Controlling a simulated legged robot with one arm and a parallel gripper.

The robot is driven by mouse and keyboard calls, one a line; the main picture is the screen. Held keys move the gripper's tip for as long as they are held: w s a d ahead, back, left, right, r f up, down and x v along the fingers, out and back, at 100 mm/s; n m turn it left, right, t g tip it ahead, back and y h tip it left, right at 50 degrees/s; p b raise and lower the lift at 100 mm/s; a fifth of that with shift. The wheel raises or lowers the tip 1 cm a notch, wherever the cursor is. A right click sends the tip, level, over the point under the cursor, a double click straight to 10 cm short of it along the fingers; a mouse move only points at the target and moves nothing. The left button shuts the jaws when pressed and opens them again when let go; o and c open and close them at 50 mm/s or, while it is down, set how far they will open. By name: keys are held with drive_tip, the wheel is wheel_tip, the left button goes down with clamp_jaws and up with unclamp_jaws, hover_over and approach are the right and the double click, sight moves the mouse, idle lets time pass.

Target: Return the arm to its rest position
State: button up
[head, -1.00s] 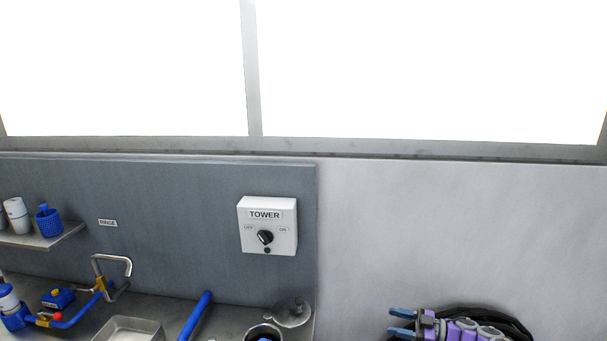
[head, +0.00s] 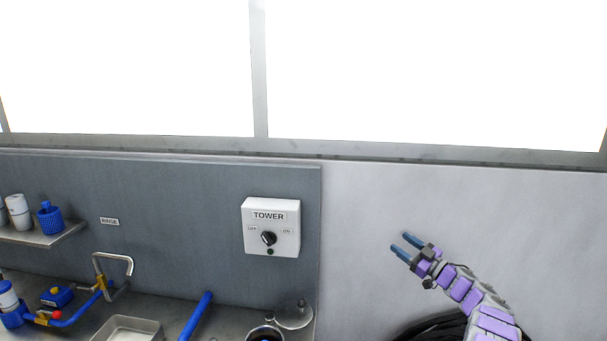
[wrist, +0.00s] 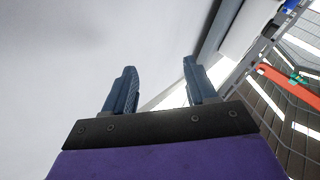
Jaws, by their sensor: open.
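My gripper (head: 402,245) is in the lower right of the head view, at the end of my purple and grey arm. Its two blue-grey fingers point up and left, in front of the plain light wall. They are apart with nothing between them. In the wrist view my gripper (wrist: 160,88) shows both fingers spread and empty, with the pale wall to the left. The lower part of my arm runs out of the bottom of the head view.
A white TOWER switch box (head: 271,227) is on the grey panel, left of my gripper. Below are a metal counter with a tray (head: 130,329), a blue tube (head: 196,316) and a tap (head: 113,270). A shelf (head: 45,237) is at left. The wall around my gripper is clear.

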drive_tip(key=w+d+r+m+t+h, duration=0.1)
drive_tip(key=w+r+m+t+h, duration=0.1)
drive_tip(key=r+m+h, duration=0.3)
drive_tip(key=w+d+r+m+t+h, duration=0.2)
drive_tip(key=r+h, duration=0.1)
drive_tip(key=r, duration=0.4)
drive_tip(key=s+a+r+m+g+h, duration=0.3)
drive_tip(key=s+r+m+h, duration=0.1)
drive_tip(key=s+h, duration=0.2)
drive_tip(key=s+a+f+g, duration=0.5)
drive_tip(key=s+a+g, duration=0.1)
drive_tip(key=s, duration=1.5)
drive_tip(key=s+a+f+g+b, duration=0.1)
drive_tip(key=s+a+f+g, duration=0.4)
drive_tip(key=s, duration=1.6)
drive_tip(key=s+a+f+g+y, duration=0.1)
drive_tip(key=s+a+f+g, duration=0.5)
drive_tip(key=s, duration=1.6)
drive_tip(key=shift+a+m+g, duration=0.3)
drive_tip(key=shift+m+g, duration=0.1)
drive_tip(key=shift+g, duration=0.2)
drive_tip(key=shift+f, duration=0.1)
